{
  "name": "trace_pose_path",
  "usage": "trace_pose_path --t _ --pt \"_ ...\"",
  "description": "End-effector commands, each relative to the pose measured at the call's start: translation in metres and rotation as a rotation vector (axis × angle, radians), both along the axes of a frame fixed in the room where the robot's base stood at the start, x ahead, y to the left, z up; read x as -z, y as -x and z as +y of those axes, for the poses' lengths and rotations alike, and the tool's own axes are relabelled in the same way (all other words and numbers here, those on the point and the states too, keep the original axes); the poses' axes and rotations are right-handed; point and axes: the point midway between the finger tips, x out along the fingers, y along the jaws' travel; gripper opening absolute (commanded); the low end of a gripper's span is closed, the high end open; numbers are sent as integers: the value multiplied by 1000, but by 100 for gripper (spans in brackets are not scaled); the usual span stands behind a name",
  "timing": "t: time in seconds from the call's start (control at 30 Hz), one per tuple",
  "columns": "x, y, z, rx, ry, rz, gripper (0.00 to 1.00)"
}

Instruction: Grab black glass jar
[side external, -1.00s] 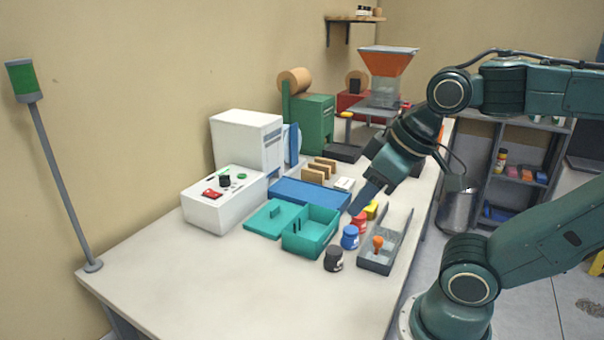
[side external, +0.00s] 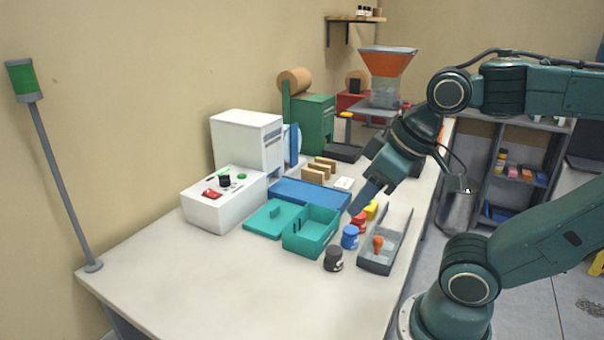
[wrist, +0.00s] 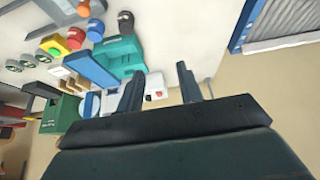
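The black jar (side external: 333,258) stands upright on the table near its front edge, the nearest in a row of jars in the side view. In the wrist view the black jar (wrist: 126,17) shows near the top, beside the teal box. My gripper (side external: 358,208) is in the air above and behind the jars, angled down to the left and apart from the black jar. In the wrist view my gripper's two fingers (wrist: 160,77) are spread apart with nothing between them.
The table front is clear.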

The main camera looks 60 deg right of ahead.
Motion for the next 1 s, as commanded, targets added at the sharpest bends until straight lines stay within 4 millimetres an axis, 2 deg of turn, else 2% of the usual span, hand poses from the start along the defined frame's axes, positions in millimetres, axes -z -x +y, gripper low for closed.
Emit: trace_pose_path --t 0.3,0.4,0.77,1.0 --pt "0 0 0 0 0 0 36" --pt "0 0 0 0 0 0 52" --pt "0 -1 -1 9 -2 6 52" --pt "6 -13 -8 91 -26 65 52"
